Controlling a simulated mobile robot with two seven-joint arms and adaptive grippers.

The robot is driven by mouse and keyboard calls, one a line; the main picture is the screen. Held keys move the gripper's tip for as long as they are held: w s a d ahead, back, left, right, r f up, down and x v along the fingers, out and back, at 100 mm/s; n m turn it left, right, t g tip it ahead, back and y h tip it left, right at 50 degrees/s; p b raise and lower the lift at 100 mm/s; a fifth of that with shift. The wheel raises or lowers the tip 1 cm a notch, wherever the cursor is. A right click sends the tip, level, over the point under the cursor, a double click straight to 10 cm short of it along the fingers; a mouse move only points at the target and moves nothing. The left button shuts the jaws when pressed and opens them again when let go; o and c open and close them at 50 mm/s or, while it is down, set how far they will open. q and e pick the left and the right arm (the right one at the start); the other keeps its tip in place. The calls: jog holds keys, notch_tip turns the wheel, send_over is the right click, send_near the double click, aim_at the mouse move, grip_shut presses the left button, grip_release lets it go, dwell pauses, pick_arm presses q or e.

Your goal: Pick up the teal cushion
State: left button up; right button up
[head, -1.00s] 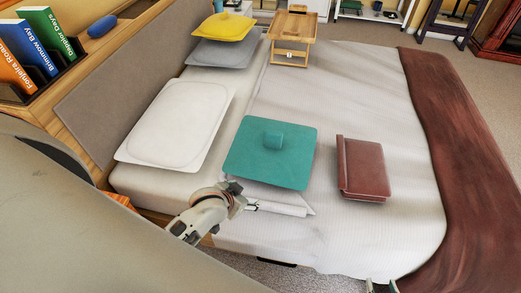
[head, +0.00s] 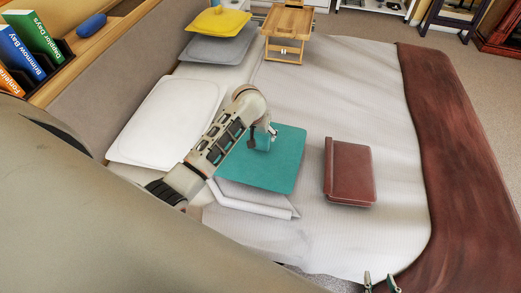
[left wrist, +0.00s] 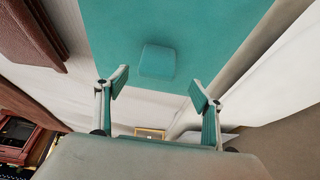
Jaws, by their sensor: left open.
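The teal cushion (head: 275,172) lies flat on the bed, with a small teal block-shaped grip at its centre. The fingers hold nothing. My right gripper (head: 380,284) shows only its fingertips at the bottom edge, apart and empty.
A maroon folder-like object (head: 350,172) lies right of the cushion. A white pillow (head: 165,120) is to the left. Yellow (head: 222,22) and grey (head: 215,50) cushions and a wooden tray stand (head: 288,22) are at the back. A brown throw (head: 445,160) covers the bed's right end.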

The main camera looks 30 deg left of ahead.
aim_at(261, 135)
pick_arm(q)
jog(key=shift+w+d+x, duration=0.1)
jog(key=shift+w+x, duration=0.1)
jog(key=shift+x, duration=1)
jog(key=shift+w+d+x, duration=0.1)
jog(key=shift+w+x, duration=0.15)
jog(key=shift+x, duration=0.95)
jog(key=shift+r, duration=0.2)
grip_shut()
